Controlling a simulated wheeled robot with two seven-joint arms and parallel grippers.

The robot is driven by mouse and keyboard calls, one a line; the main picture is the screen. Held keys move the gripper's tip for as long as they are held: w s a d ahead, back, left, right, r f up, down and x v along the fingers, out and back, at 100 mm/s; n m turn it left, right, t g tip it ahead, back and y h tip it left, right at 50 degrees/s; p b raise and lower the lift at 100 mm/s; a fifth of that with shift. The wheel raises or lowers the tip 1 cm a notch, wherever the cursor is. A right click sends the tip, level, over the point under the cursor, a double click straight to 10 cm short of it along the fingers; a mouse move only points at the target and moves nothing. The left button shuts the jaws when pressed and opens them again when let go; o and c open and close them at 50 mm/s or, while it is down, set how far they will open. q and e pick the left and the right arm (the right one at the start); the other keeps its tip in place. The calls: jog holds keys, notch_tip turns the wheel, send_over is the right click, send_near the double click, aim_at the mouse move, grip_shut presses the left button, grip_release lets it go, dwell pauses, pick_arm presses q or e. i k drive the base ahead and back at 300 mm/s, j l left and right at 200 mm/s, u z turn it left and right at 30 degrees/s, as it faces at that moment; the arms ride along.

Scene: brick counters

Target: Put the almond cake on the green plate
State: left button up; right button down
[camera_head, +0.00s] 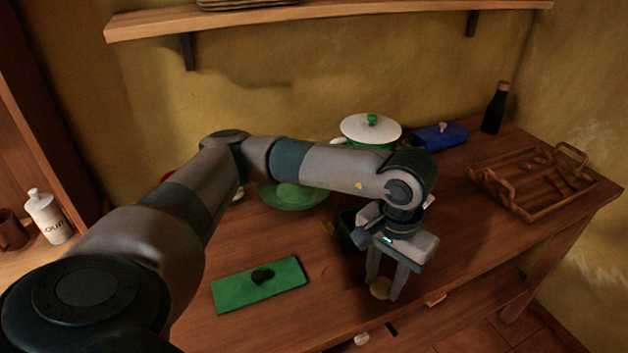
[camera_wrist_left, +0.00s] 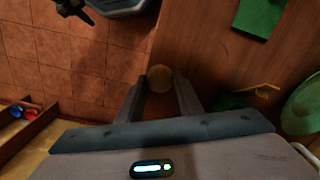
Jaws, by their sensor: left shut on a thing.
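The almond cake (camera_head: 380,289) is a small round tan piece near the front edge of the wooden counter. My left gripper (camera_head: 384,284) points down with its fingers on either side of the cake and is shut on it. In the left wrist view the cake (camera_wrist_left: 159,77) shows between the fingertips (camera_wrist_left: 160,84). The green plate (camera_head: 293,198) lies farther back and to the left, partly hidden behind my left arm. Part of the plate also shows at the right edge of the left wrist view (camera_wrist_left: 300,106). My right gripper is not seen.
A green board (camera_head: 230,293) with a small dark thing (camera_head: 262,276) lies left of the gripper. A dark green container (camera_head: 347,228) stands just behind the gripper. A white-lidded pot (camera_head: 370,129), blue box (camera_head: 440,136), dark bottle (camera_head: 495,110) and wooden tray (camera_head: 522,212) stand farther back.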

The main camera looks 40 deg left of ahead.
aim_at(304, 188)
jog(key=u, duration=1.35)
jog(key=i+l, duration=0.6)
jog(key=l, duration=0.2)
jog(key=i+l, duration=0.25)
jog(key=i, duration=0.2)
